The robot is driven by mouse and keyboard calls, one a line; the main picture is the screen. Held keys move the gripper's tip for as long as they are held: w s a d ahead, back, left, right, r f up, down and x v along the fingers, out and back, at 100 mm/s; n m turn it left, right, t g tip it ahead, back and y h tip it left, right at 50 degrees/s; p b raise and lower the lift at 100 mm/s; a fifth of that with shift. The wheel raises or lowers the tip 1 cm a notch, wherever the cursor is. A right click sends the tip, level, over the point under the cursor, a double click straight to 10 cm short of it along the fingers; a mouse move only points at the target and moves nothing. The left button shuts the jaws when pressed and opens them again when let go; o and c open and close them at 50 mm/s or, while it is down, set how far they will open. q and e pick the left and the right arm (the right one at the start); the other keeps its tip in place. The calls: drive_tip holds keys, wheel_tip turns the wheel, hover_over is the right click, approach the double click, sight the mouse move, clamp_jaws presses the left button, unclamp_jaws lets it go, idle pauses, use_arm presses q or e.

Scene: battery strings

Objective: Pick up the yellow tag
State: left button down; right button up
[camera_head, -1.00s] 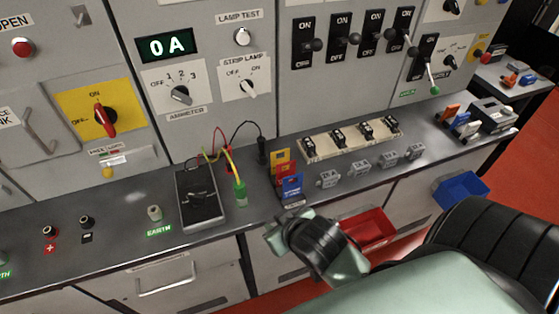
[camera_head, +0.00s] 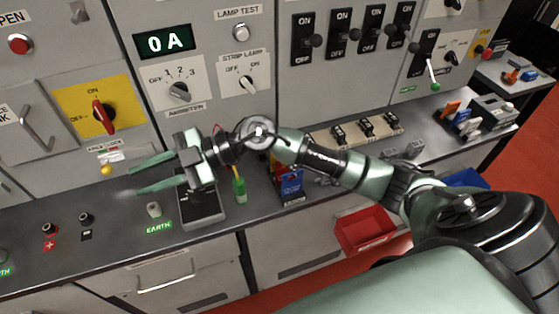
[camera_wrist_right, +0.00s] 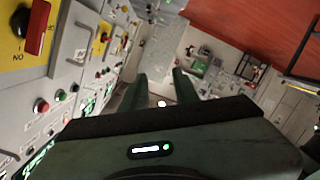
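The tags stand in a small holder on the grey bench. The blue tag (camera_head: 291,184) shows at the front, with a little of the red tag behind it. The yellow tag, at the back of the holder in the earlier picture, is now hidden or nearly hidden behind my right forearm. My right gripper (camera_head: 136,178) is open and empty, well left of the holder, over the bench and pointing left. In the right wrist view its two fingers (camera_wrist_right: 160,92) are apart with nothing between them. My left gripper is not in view.
The switch panel rises behind. A red bin (camera_head: 365,230) hangs at the bench front.

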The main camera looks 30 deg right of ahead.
drive_tip(key=w+d+f+m+g+h, duration=0.1)
drive_tip(key=w+d+f+g+h, duration=0.1)
drive_tip(key=d+f+h, duration=0.5)
drive_tip(key=w+d+f+m+g+h, duration=0.1)
drive_tip(key=d+f+m+h, duration=0.15)
drive_tip(key=d, duration=0.95)
drive_tip(key=d+m+g+h, duration=0.1)
drive_tip(key=d+m+h, duration=0.35)
drive_tip(key=d, duration=0.85)
drive_tip(key=shift+n+h, duration=0.7)
drive_tip(key=shift+n, duration=0.1)
drive_tip(key=f+p, duration=0.1)
drive_tip(key=f, duration=0.2)
drive_tip(key=s+f+p, duration=0.1)
drive_tip(key=f+p, duration=0.1)
drive_tip(key=f, duration=0.1)
drive_tip(key=shift+s+f, duration=0.1)
drive_tip(key=shift+f, duration=0.4)
clamp_jaws()
